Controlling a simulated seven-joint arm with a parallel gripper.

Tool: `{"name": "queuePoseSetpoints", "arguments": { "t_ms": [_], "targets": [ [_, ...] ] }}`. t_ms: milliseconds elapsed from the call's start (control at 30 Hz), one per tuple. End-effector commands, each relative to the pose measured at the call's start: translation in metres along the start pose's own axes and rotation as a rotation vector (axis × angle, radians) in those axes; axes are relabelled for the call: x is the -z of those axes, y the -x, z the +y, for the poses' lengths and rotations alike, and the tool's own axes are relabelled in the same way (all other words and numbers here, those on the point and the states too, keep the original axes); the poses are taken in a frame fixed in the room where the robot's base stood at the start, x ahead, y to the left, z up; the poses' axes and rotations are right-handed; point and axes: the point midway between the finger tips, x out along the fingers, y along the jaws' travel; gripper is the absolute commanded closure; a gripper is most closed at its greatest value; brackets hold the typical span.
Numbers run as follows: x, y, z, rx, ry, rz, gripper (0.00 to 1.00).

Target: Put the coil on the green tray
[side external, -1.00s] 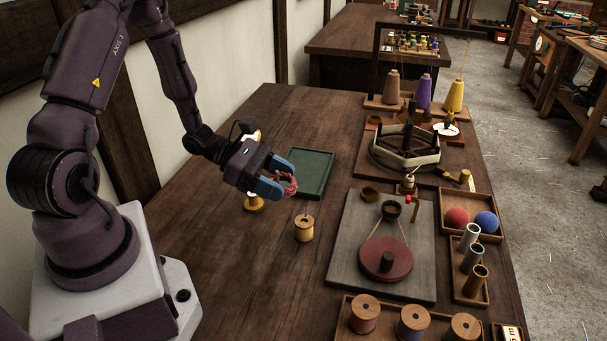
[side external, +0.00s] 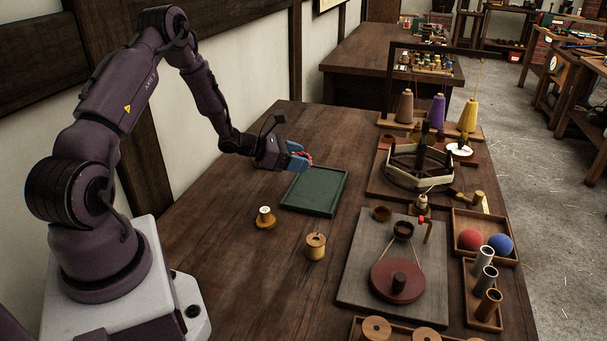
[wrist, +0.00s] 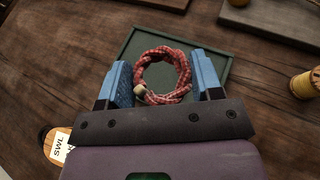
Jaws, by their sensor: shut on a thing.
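My gripper (side external: 296,157) is shut on the coil (side external: 307,158), a ring of red rope flecked with white. In the wrist view the coil (wrist: 162,75) sits between the two blue fingers (wrist: 164,82), with a small pale bead or end at its lower left. The green tray (side external: 316,190) lies flat on the table and looks empty. In the side view the gripper and coil are above the tray's far left part. In the wrist view the tray (wrist: 222,60) shows behind and below the coil. The exact height above it is hard to tell.
The table's left front is clear.

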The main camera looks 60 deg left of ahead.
Motion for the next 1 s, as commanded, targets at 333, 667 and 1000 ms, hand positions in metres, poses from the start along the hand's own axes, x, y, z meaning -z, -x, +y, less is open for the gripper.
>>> {"name": "queuePoseSetpoints", "arguments": {
  "t_ms": [333, 667, 1000],
  "targets": [
    [0.024, -0.032, 0.019, 0.001, -0.002, 0.000, 0.64],
    [0.051, -0.042, 0.020, 0.000, -0.002, -0.001, 0.64],
    [0.055, -0.044, 0.020, 0.000, -0.002, -0.001, 0.64]
  ]
}}
